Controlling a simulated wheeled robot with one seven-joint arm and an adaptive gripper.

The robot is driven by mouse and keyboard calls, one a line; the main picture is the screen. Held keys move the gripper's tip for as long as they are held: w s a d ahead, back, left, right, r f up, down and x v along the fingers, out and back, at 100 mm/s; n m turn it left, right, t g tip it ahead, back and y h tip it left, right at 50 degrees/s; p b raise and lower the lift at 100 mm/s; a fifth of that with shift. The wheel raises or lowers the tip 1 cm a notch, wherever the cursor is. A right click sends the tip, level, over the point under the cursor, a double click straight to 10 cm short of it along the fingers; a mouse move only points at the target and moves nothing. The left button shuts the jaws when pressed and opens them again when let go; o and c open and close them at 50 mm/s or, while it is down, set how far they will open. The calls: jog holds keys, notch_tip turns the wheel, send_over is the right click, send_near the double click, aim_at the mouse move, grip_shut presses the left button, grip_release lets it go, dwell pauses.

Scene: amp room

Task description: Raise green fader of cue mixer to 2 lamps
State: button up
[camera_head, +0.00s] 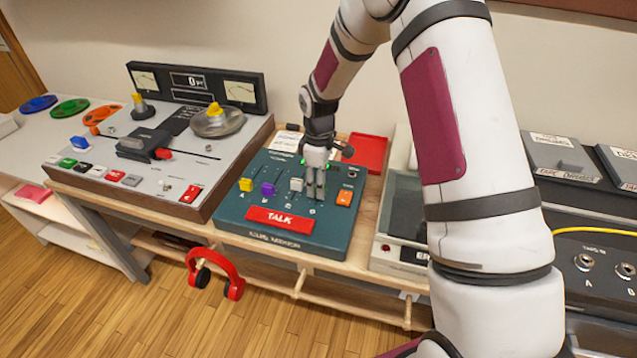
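The teal cue mixer (232,213) sits on the wooden bench, with a red TALK bar (280,220) at its front. A yellow fader (246,184), a purple fader (268,189) and a white fader (296,184) stand in a row. No green fader cap is visible; my gripper covers the slot to the right of the white one. My gripper (315,192) points down over that slot, its two fingers close together. Whether they hold a cap is hidden. A small green glow shows behind the gripper; the lamps cannot be counted.
An orange button (345,198) is just right of my gripper. A red tray (367,153) lies behind the mixer. A tape machine (100,165) stands to the left, and a grey-lidded box (400,210) to the right. Red headphones (217,272) hang at the bench front.

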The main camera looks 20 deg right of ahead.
notch_tip(320, 180, up, 12)
dwell(0.7)
